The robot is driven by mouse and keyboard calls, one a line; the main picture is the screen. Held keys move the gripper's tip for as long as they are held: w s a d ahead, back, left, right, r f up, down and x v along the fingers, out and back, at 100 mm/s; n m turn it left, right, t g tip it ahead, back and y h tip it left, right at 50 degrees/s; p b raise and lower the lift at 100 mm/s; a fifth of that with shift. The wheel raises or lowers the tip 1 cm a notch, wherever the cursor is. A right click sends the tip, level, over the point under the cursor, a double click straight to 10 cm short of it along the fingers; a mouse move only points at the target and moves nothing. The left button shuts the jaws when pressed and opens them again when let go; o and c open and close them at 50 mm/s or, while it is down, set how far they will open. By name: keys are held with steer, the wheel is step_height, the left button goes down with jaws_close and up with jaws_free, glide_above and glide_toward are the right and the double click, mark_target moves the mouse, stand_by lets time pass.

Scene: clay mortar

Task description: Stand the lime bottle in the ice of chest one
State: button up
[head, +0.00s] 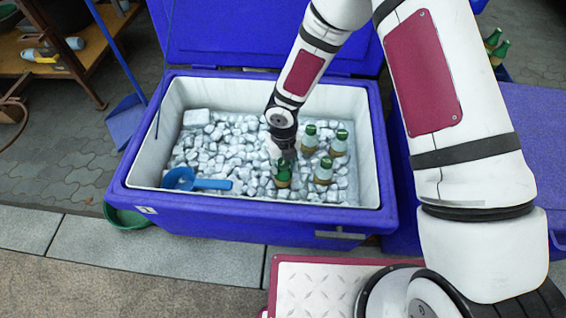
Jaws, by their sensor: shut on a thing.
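The open blue chest (250,228) has a white inner lining and is filled with ice (215,145). My gripper (286,154) reaches down into the right half of the chest. It is shut on a green bottle (283,175) with a gold-brown label, which looks upright at the ice. My gripper hides part of its top, and I cannot tell how deep its base sits. Similar green-topped bottles stand in the ice to its right: one at the back (310,138), one at the far right (339,143) and one nearer the front (323,172).
A blue scoop (195,181) lies on the ice at the front left. The raised blue lid (260,35) stands behind. A second blue chest (525,110) is at the right, partly hidden by my arm, with green bottles (496,45) beyond. A wooden bench (65,70) stands back left.

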steer(key=shift+f, duration=0.25)
steer(key=o, duration=1.3)
steer(key=o, duration=0.5)
step_height(320, 180, up, 27)
steer(key=p, duration=2.3)
